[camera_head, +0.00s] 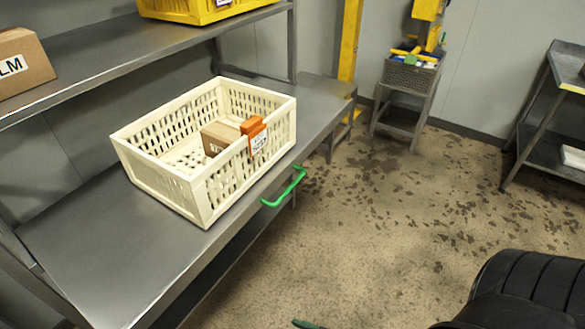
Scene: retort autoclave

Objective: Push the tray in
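A cream perforated plastic crate (196,197), the most tray-like thing in view, sits on a grey metal shelf (100,250) at left. It holds a small brown box (218,137). A green bar handle (285,188) sticks out from the shelf's front edge, just right of the crate. I cannot tell what it is fixed to. Neither of my grippers is in view.
An upper shelf (85,62) carries a cardboard box (20,62) and a yellow crate (195,8). A grey bin (408,77) stands on a small stand at the back. Another metal stand (545,130) is at right. The floor (390,215) between is clear.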

